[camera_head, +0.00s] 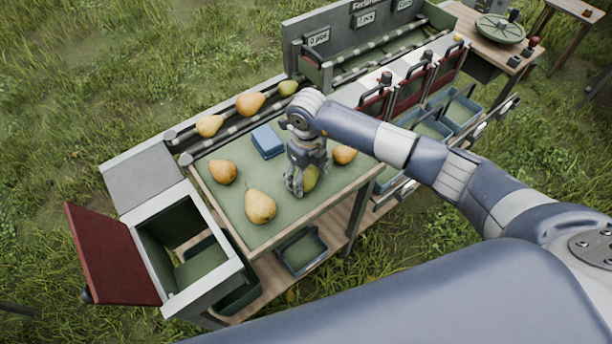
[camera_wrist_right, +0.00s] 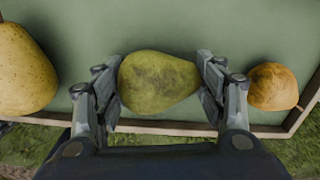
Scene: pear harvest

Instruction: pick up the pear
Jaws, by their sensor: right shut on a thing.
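A green pear with brownish patches (camera_wrist_right: 158,82) lies between the fingers of my right gripper (camera_wrist_right: 160,88) in the wrist view, with a finger against each side. In the head view the right gripper (camera_head: 298,186) points down over the green table top, and the pear (camera_head: 311,178) shows partly behind it. The right gripper is shut on this pear. Whether the pear touches the table is hard to tell. A large yellow pear (camera_head: 260,206) lies left of the gripper, and a small orange pear (camera_head: 344,155) lies to its right. My left gripper is not in view.
An orange pear (camera_head: 222,172) and a blue box (camera_head: 267,141) are also on the table (camera_head: 232,203). Several pears lie on the rail behind. An open bin with a red lid (camera_head: 112,257) stands at left. Blue crates (camera_head: 462,112) are at right.

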